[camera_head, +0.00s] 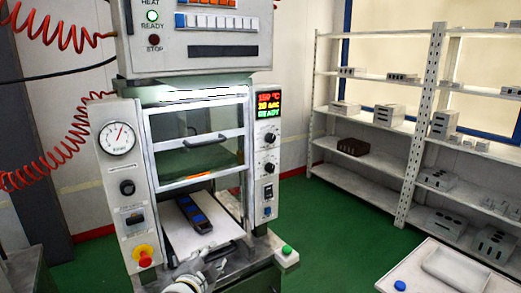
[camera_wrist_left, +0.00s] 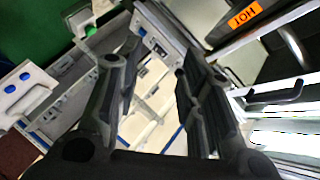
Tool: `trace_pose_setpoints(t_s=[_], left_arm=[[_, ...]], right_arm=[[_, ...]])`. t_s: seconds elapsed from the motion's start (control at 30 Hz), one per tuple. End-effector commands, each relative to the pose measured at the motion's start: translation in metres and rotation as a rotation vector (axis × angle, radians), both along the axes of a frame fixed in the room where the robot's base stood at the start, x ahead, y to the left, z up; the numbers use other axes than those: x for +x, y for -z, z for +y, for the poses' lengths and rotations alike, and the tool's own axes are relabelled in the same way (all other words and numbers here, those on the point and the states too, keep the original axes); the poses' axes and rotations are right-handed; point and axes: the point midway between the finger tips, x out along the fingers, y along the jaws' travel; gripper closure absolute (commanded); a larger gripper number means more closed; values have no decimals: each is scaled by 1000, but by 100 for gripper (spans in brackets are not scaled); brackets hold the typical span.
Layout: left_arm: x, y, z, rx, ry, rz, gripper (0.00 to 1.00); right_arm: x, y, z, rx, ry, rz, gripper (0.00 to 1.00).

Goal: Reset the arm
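The moulding press (camera_head: 196,150) stands at the left-centre of the head view. A pale tray (camera_head: 175,238) sits in its lower opening, and a dark mould with blue patches (camera_head: 193,213) lies on it. My left gripper (camera_head: 222,262) is in front of the press, low in the view, by the tray's front edge. In the left wrist view my left gripper (camera_wrist_left: 150,66) has its two fingers apart, with nothing held between them. Its tips overlap the view of the press frame. My right gripper is in neither view.
A shelf rack (camera_head: 410,140) with grey blocks and one brown block (camera_head: 353,147) stands at the right. A white table (camera_head: 408,270) with a blue button is at bottom right. Green floor (camera_head: 330,220) between is clear. The left wrist view shows an orange HOT label (camera_wrist_left: 243,16).

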Motion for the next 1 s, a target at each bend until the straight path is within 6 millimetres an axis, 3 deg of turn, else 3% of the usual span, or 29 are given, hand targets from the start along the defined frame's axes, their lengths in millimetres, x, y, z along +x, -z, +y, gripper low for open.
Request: trace_pose_setpoints(t_s=[0.03, 0.2, 0.5, 0.7, 1.0], left_arm=[[-21, 22, -1, -58, -25, 65, 65], [-86, 77, 6, -224, -138, 268, 65], [-222, 150, 35, -456, -402, 619, 65], [-298, 171, 53, -538, -565, 786, 65], [-385, 181, 73, -598, -758, 958, 65]], right_arm=[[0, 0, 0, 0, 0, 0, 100], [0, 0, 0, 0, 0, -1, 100], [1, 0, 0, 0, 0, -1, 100], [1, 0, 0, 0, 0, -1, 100], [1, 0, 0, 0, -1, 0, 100]])
